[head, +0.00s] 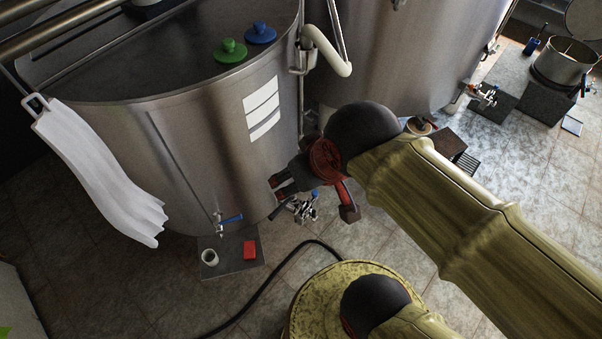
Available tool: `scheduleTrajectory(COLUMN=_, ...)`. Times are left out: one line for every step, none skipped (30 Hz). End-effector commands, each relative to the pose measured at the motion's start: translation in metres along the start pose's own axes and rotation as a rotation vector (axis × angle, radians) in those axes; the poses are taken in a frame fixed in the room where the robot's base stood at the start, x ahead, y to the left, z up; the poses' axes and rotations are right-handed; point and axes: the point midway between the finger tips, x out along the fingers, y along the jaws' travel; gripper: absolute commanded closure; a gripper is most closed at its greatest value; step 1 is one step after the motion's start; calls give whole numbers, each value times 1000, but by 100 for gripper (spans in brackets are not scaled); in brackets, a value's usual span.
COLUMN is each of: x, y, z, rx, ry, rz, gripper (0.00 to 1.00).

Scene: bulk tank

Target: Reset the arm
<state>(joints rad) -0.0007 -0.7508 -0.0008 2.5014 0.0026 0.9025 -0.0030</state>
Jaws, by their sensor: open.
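My arm, in an olive sleeve, reaches in from the lower right of the head view. My gripper (312,199) has red and dark fingers and is at the middle of the picture, in front of the steel tank's lower right side. Its fingers are spread, pointing down and left, and I see nothing held between them. The large steel tank (190,140) stands at the left.
A black hose (265,285) crosses the tiled floor.

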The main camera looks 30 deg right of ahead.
Motion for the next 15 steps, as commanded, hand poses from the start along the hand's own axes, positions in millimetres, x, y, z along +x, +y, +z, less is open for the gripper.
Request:
scheduleTrajectory(x=0, y=0, z=0, rx=0, ry=0, rz=1, gripper=37)
scheduleTrajectory(x=0, y=0, z=0, rx=1, ry=1, rz=1, gripper=37)
scheduleTrajectory(x=0, y=0, z=0, rx=1, ry=1, rz=1, gripper=37)
scheduleTrajectory(x=1, y=0, z=0, rx=1, ry=1, rz=1, gripper=37)
scheduleTrajectory(x=1, y=0, z=0, rx=1, ry=1, rz=1, gripper=37)
scheduleTrajectory(x=3, y=0, z=1, rx=1, ry=1, rz=1, gripper=37)
scheduleTrajectory(x=5, y=0, z=2, rx=1, ry=1, rz=2, gripper=37)
scheduleTrajectory(x=8, y=0, z=3, rx=1, ry=1, rz=2, gripper=37)
scheduleTrajectory(x=12, y=1, z=6, rx=2, ry=2, rz=2, gripper=37)
scheduleTrajectory(x=16, y=1, z=8, rx=2, ry=1, rz=2, gripper=37)
scheduleTrajectory(x=21, y=1, z=10, rx=2, ry=2, rz=2, gripper=37)
scheduleTrajectory(x=28, y=1, z=14, rx=2, ry=1, rz=2, gripper=37)
scheduleTrajectory(x=33, y=1, z=17, rx=2, ry=2, rz=2, gripper=37)
scheduleTrajectory(x=40, y=1, z=20, rx=2, ry=2, rz=2, gripper=37)
scheduleTrajectory(x=48, y=1, z=25, rx=2, ry=2, rz=2, gripper=37)
